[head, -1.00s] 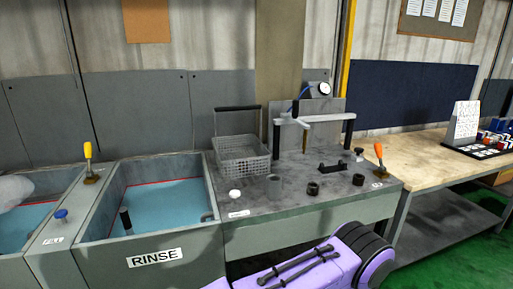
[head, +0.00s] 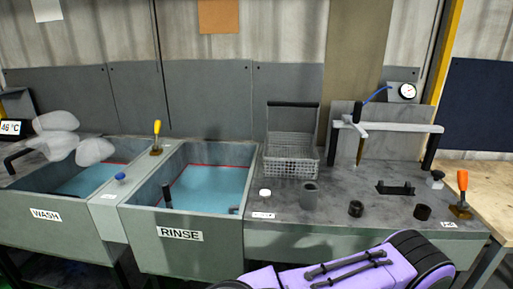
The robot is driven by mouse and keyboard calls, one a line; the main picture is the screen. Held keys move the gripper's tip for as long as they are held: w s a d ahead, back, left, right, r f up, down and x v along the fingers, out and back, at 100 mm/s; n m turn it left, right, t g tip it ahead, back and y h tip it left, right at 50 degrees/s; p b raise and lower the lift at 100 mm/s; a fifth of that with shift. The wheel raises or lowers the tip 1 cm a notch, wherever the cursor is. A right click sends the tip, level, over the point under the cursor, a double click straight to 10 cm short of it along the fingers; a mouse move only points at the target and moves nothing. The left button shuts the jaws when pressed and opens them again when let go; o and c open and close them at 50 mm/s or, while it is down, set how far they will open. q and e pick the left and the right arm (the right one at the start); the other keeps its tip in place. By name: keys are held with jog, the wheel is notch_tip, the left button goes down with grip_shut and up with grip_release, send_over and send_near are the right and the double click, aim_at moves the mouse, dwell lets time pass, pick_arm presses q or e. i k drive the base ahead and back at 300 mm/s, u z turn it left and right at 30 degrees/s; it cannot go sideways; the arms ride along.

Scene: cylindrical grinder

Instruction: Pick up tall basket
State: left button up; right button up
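A grey wire-mesh basket (head: 290,163) with a tall dark-topped handle stands upright on the counter, just right of the rinse tank, in the head view. Its handle rises at the rear, and the bar across the top is clear of other things. The basket's front and top opening are in plain view, and it looks empty. Neither my left nor my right gripper shows in the head view, and nothing touches the basket.
The rinse tank (head: 180,222) and wash tank (head: 40,235) hold blue liquid. A grey cup (head: 310,195), white object (head: 265,193) and black rings (head: 356,209) stand before the basket. A gauge stand (head: 388,124) is right. White blobs (head: 60,140) hang over the wash tank.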

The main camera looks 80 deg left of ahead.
aim_at(295, 156)
jog(key=u, duration=1.95)
